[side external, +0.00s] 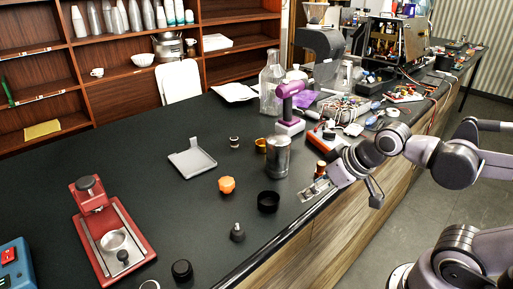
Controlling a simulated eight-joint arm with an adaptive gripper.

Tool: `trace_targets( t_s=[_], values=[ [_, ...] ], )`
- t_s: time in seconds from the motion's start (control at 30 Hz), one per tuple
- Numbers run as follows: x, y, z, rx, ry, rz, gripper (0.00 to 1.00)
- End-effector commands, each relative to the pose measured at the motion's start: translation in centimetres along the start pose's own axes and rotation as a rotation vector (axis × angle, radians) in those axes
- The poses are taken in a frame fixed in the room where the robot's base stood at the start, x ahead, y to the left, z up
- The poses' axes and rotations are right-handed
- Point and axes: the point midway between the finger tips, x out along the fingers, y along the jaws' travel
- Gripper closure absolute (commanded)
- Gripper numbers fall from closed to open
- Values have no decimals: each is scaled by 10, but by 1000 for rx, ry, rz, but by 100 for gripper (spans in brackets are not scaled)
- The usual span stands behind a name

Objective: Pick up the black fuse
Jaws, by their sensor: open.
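My gripper (311,192) is open and empty at the counter's front edge, right of the steel canister. A small dark cylinder with a reddish-brown side (321,168) stands just behind my gripper, close to it and partly beside my wrist. A small black-and-white cylinder (234,142) stands farther back on the counter. Either of these may be the black fuse; at this size I cannot tell which.
Near my gripper stand a steel canister (278,158), a black cup (268,202) and an orange knob (227,185). A black pointed part (238,233) and black cap (182,271) lie frontward. A red device (112,235) is left. Cluttered tools and wires (345,108) lie behind.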

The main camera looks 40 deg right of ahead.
Motion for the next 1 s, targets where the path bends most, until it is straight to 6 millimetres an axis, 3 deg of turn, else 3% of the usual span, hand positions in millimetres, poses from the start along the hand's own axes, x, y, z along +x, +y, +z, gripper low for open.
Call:
trace_targets(
  t_s=[0.17,0.27,0.67,1.0],
  values=[
    [-1,0,-4,-19,-4,3,46],
    [-3,2,-19,-84,-18,12,46],
    [2,13,-132,-651,-171,77,46],
    [41,19,-219,-1139,-340,91,46]
  ],
)
